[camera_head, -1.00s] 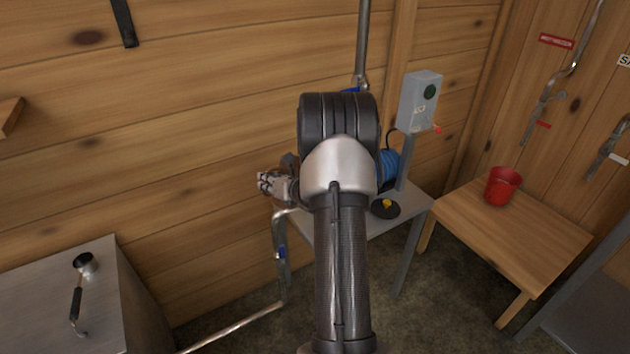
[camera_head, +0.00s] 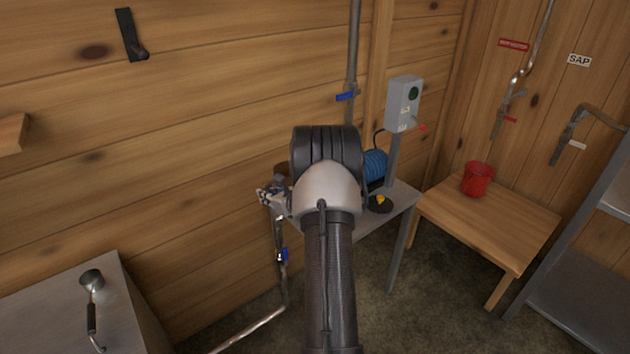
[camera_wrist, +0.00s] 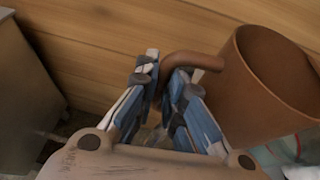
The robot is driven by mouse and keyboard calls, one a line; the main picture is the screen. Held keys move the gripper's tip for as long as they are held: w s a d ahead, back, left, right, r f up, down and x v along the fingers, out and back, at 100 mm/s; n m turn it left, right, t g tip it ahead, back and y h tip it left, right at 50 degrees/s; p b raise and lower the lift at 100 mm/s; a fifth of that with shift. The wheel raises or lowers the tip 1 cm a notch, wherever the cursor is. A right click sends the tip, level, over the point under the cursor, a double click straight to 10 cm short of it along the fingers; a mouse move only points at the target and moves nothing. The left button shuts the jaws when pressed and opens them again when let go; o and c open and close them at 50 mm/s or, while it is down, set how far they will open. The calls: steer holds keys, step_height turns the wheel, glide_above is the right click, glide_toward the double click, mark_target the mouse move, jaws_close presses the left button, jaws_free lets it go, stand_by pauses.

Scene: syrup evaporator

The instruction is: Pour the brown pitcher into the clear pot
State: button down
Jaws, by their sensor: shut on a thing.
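The brown pitcher (camera_wrist: 245,95) fills the right of the wrist view, with its open mouth towards the upper right. Its curved handle (camera_wrist: 192,60) runs between the fingers of my gripper (camera_wrist: 165,80), which is shut on it. In the head view my gripper (camera_head: 270,197) is left of my wrist, in front of the plank wall. Only a small brown part of the pitcher (camera_head: 281,168) shows there, the rest hidden by my arm. I cannot make out the clear pot in either view.
A grey table (camera_head: 400,200) behind my arm bears a blue coil (camera_head: 375,165) and a dark disc with a yellow knob (camera_head: 380,204). A wooden bench (camera_head: 490,225) with a red bucket (camera_head: 477,180) stands right. A metal cabinet (camera_head: 50,310) with a ladle (camera_head: 91,310) is front left.

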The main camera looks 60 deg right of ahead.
step_height(320, 180, up, 7)
steer(key=p, duration=0.4)
steer(key=shift+r, duration=0.1)
